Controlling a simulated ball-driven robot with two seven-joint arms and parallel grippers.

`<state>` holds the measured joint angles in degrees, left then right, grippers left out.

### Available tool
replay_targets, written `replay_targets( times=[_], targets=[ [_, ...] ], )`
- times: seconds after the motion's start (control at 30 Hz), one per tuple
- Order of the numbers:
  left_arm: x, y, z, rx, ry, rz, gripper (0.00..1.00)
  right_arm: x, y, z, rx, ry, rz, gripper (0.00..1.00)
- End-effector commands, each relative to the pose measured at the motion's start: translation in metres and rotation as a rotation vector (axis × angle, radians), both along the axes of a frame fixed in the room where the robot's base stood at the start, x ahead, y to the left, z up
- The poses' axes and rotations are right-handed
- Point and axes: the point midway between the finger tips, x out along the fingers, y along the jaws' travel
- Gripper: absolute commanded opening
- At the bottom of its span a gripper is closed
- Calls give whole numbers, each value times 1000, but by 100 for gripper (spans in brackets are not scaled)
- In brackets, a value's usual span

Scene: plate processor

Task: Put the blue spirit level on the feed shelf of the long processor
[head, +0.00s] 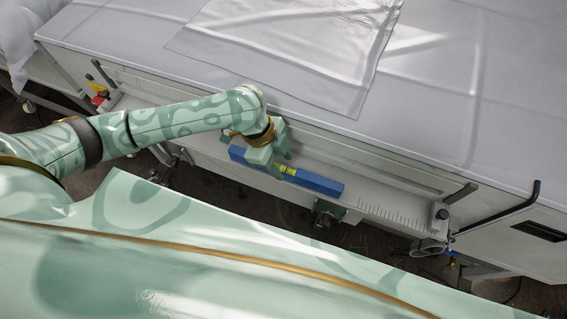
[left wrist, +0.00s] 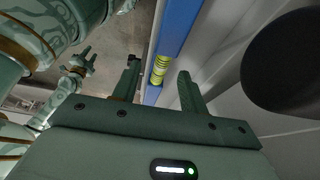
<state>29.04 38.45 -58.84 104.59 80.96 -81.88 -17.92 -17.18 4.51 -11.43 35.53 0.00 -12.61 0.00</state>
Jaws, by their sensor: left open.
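The blue spirit level (head: 318,182) lies lengthwise along the feed shelf (head: 375,208), on the front side of the long processor (head: 440,120). Its yellow-green vial shows near the middle. My left gripper (head: 270,163) is over the level, just left of the vial, and hides part of it. In the left wrist view the left gripper (left wrist: 160,82) is open, and the level (left wrist: 177,30) shows between its fingers. I cannot tell whether the fingers touch it. My right gripper (left wrist: 82,64) shows small at the left of the wrist view; its jaws are too small to judge.
A clear sheet (head: 290,50) lies on the processor's broad top. A black bent handle (head: 505,212) sticks out at the right, near a small clamp-like fitting (head: 438,215) at the shelf's end. The shelf right of the level is bare, with scale marks.

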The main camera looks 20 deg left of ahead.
Motion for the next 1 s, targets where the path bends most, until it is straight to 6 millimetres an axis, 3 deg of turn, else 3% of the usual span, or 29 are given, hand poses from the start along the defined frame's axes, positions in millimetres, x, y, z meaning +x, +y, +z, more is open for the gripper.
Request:
replay_targets(
  times=[0.03,0.2,0.4,0.87,1.0],
  targets=[
    [1,5,15,2,-5,0,43,1,0,7,1,-2,0,36],
    [2,22,53,2,-4,1,43,2,0,18,1,-6,0,36],
    [2,35,84,2,-2,0,43,3,0,25,0,-7,0,36],
    [1,37,91,-1,-2,0,43,3,0,26,1,-8,1,36],
    [-5,14,87,-26,-64,-2,43,3,0,26,1,-8,1,36]
  ],
)
